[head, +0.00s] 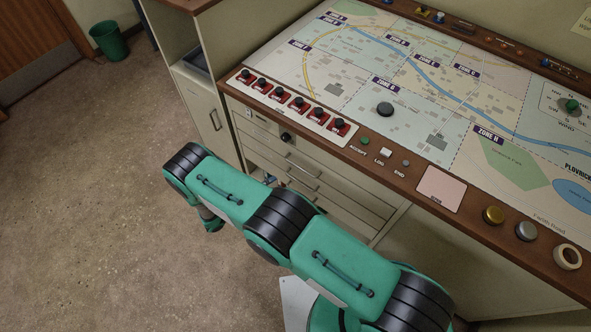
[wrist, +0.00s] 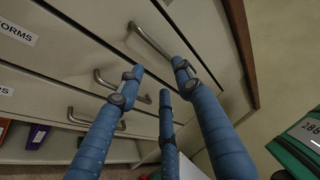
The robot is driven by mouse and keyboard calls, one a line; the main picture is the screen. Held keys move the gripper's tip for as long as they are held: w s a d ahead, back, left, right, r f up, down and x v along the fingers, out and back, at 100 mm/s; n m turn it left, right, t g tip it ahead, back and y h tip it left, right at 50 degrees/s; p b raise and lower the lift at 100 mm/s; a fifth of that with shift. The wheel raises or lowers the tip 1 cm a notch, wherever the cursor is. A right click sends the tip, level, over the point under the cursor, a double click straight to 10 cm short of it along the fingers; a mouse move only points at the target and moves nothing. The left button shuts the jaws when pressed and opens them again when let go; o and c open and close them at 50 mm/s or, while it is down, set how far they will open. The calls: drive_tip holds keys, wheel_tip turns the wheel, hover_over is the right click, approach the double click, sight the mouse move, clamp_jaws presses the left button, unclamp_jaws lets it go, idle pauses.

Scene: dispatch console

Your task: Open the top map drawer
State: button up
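The top map drawer (head: 279,150) is a cream front with a metal bar handle (head: 302,165), below the console's front edge. It appears closed. In the wrist view, the uppermost bar handle (wrist: 152,42) crosses the drawer front just beyond my fingertips. My gripper (wrist: 158,72) has three blue fingers spread apart with nothing between them. The right fingertip is close to the handle's lower right end; I cannot tell whether they touch. In the head view, my green arm hides most of the gripper and parts of the lower drawers.
Lower drawers have similar handles (wrist: 120,86). An open shelf with a purple item (wrist: 38,136) lies beneath them. The map console (head: 440,100) overhangs the drawers. The floor (head: 80,200) on the left is clear.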

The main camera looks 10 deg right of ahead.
drive_tip(key=b+x, duration=0.1)
drive_tip(key=x, duration=1)
drive_tip(key=shift+d, duration=0.35)
drive_tip(key=shift+w, duration=0.15)
drive_tip(key=shift+c, duration=0.3)
clamp_jaws()
